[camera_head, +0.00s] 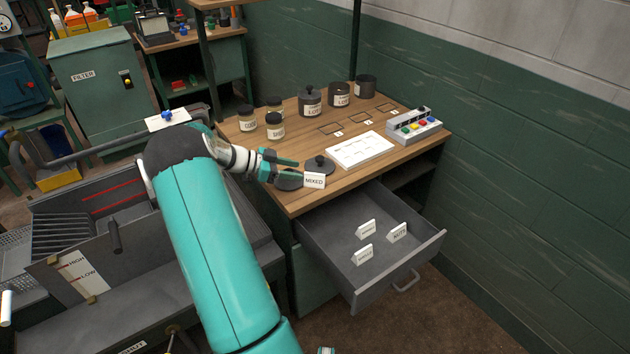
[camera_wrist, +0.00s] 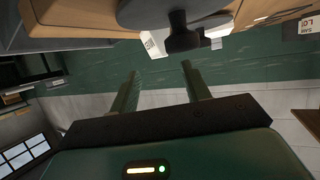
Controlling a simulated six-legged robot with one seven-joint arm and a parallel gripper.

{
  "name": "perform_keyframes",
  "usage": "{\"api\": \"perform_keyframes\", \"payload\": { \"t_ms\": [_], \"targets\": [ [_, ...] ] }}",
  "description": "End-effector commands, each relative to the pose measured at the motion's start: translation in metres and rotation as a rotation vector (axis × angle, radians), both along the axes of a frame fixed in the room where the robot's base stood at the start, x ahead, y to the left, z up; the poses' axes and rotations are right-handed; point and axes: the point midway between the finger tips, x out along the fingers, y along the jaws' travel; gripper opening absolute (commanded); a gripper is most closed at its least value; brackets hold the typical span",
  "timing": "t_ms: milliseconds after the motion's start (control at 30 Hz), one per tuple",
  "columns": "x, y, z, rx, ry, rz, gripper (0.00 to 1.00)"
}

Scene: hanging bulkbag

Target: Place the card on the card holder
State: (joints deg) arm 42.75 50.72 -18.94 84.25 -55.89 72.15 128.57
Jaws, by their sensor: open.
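A white card marked MIXED (camera_head: 314,181) stands near the front edge of the wooden table. In the wrist view a white card (camera_wrist: 154,43) shows partly behind a dark knobbed lid (camera_wrist: 183,38). My gripper (camera_head: 287,168) is open and empty, its fingers pointing at the lids and the card from the left; no contact shows. Its two fingers are apart in the wrist view (camera_wrist: 161,80). Three more white cards (camera_head: 366,229) stand in the open drawer. A white board with marked fields (camera_head: 360,150) lies on the table; I cannot tell whether it is the card holder.
Two dark lids (camera_head: 319,164) lie beside the card. Jars (camera_head: 310,101) stand along the back, near square outlines with small labels (camera_head: 331,128). The grey drawer (camera_head: 335,268) juts out below the table's front edge.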

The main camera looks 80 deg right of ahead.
Motion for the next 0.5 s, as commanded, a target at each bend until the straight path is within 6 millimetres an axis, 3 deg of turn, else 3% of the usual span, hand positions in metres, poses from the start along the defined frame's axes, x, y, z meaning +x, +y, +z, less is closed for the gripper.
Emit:
{"api": "perform_keyframes", "payload": {
  "t_ms": [500],
  "targets": [
    [-0.045,-0.021,-0.023,0.002,-0.002,0.000,0.47]
  ]
}}
